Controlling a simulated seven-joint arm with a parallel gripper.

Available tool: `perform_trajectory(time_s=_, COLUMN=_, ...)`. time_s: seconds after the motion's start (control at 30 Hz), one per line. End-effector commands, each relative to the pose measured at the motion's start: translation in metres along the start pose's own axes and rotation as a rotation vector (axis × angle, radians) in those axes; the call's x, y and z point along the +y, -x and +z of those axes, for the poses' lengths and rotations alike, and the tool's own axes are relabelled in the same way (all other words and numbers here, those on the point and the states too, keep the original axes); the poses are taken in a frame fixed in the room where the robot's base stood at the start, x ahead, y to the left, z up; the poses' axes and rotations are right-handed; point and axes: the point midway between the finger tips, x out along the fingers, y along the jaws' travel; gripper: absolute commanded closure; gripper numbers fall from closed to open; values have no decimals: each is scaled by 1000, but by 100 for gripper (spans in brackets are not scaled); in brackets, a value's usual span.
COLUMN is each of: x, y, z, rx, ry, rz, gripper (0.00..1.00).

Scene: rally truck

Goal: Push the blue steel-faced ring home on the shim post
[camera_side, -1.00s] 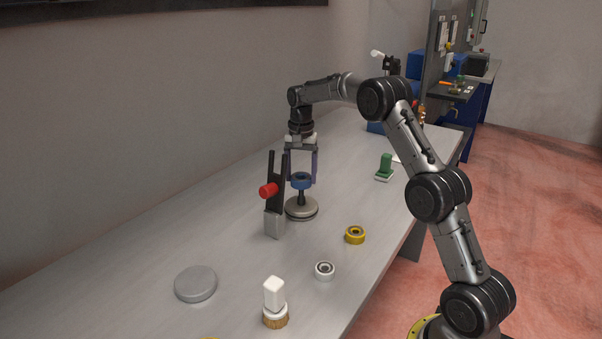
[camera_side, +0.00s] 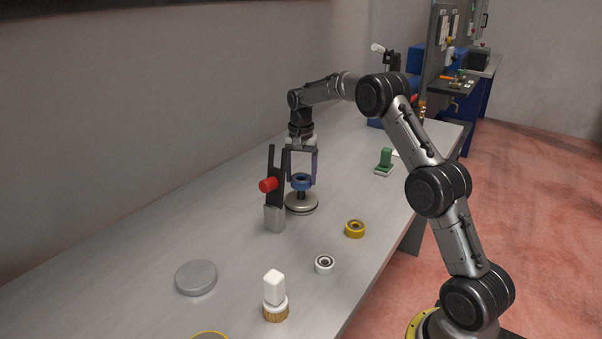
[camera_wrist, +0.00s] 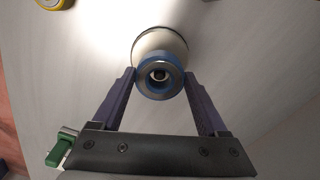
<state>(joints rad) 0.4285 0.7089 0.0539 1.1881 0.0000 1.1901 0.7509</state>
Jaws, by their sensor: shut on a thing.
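The blue steel-faced ring (camera_side: 301,182) is around the shim post, whose round pale base (camera_side: 301,206) stands on the bench. A short dark length of post shows between ring and base in the side view. In the wrist view the ring (camera_wrist: 160,92) shows its steel face, with the post's tip (camera_wrist: 160,74) in its hole. My gripper (camera_side: 302,177) points straight down over the post and is shut on the ring. In the wrist view its two purple fingers (camera_wrist: 160,78) press the ring's left and right sides.
A dark forked stand with a red knob (camera_side: 268,185) is close at the left of the post. A yellow ring (camera_side: 355,229), white ring (camera_side: 324,265), white-handled brush (camera_side: 275,290), grey disc (camera_side: 196,278) and green-handled piece (camera_side: 384,161) stand apart on the bench.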

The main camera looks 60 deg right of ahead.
Motion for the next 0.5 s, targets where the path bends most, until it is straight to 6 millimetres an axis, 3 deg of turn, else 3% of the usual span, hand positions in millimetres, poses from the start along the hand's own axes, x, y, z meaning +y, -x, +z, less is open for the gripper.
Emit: perform_trajectory(time_s=0.5, x=0, y=-12, z=0, rx=0, ry=0, rz=0, gripper=82)
